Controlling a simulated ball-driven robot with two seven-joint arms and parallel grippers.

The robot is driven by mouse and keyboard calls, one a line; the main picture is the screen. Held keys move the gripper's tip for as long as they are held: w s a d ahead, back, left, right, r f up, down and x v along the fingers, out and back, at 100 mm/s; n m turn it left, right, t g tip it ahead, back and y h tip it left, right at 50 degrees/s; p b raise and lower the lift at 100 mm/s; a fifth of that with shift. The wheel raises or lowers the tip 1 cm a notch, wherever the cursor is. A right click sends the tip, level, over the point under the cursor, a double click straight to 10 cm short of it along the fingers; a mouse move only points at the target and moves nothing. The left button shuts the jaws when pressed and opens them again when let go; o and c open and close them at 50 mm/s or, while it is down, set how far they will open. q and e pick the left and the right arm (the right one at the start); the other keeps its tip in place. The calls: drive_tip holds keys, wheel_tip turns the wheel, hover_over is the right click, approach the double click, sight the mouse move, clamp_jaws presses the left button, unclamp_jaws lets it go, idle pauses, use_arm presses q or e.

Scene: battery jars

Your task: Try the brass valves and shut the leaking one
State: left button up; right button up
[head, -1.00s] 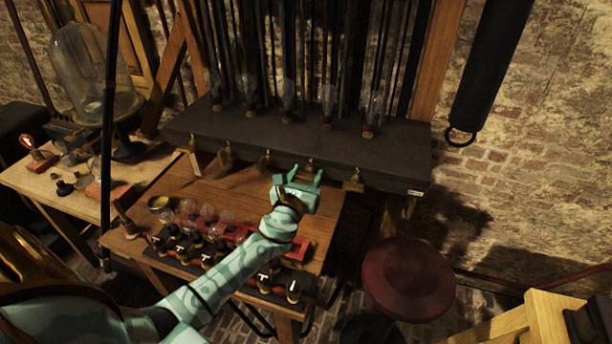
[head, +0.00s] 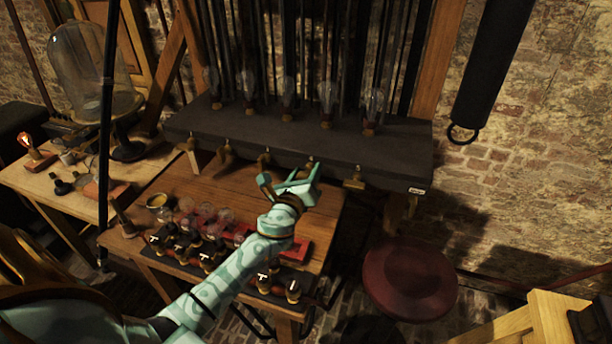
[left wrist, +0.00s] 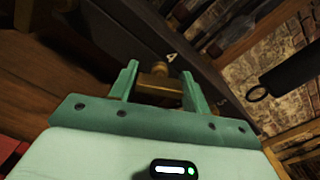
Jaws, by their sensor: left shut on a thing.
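A row of brass valves hangs along the front edge of the dark shelf (head: 390,160). From the left, they are the first (head: 193,144), second (head: 225,155), third (head: 264,159), fourth (head: 310,163) and fifth (head: 354,181). My left gripper (head: 289,178) is at the fourth valve. In the left wrist view my left gripper (left wrist: 159,72) has its fingers on either side of the brass valve handle (left wrist: 156,86), shut on it. The gripper partly hides this valve in the head view. No leak can be made out. My right gripper is out of view.
Glass bulbs (head: 327,97) stand on the shelf. Below is a wooden table (head: 180,195) with round glass pieces (head: 225,215) and dark knobs (head: 293,290). A red stool (head: 410,280) stands right of it. A glass bell jar (head: 85,70) is on the left bench (head: 30,178).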

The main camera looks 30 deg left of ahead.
use_arm(q)
drive_tip(key=n, duration=0.3)
drive_tip(key=shift+n+b, duration=0.35)
drive_tip(key=shift+n, duration=0.05)
drive_tip(key=n, duration=0.2)
drive_tip(key=shift+f+n, duration=0.1)
drive_tip(key=shift+n, duration=0.2)
drive_tip(key=n, duration=0.5)
drive_tip(key=shift+n, duration=0.4)
drive_tip(key=shift+c, duration=0.2)
drive_tip(key=o, duration=1)
drive_tip(key=shift+a, duration=0.1)
drive_tip(key=shift+s, duration=0.1)
drive_tip(key=v, duration=1.6)
drive_tip(key=shift+b, duration=0.3)
drive_tip(key=shift+s+f, duration=0.1)
